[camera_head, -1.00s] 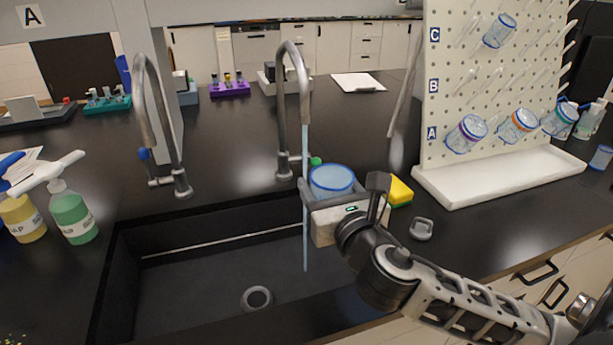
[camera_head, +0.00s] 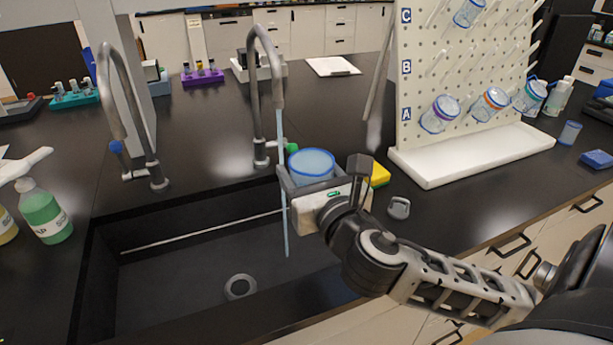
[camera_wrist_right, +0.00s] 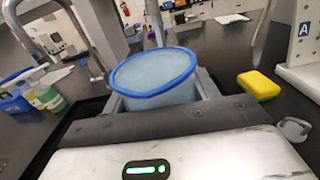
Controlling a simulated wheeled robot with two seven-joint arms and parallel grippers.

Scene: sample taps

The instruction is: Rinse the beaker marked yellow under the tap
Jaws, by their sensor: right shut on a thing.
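My right gripper (camera_head: 312,184) is shut on a clear beaker (camera_head: 311,165) with a blue rim, held upright above the sink's right back part. The beaker fills the wrist view (camera_wrist_right: 155,78) between the fingers; no yellow mark shows on it. The right tap (camera_head: 265,60), with a green knob (camera_head: 292,148), is running. Its thin water stream (camera_head: 281,135) falls just left of the beaker, by the gripper's left side, and down toward the sink (camera_head: 190,270). I cannot tell whether it touches the gripper. My left gripper is out of view.
A second tap (camera_head: 118,95) with a blue knob stands left and shows no water. A pegboard rack (camera_head: 425,65) holding several beakers stands right. A yellow sponge (camera_head: 380,174) and a small grey object (camera_head: 399,207) lie right of the gripper. Soap bottles (camera_head: 45,215) stand left.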

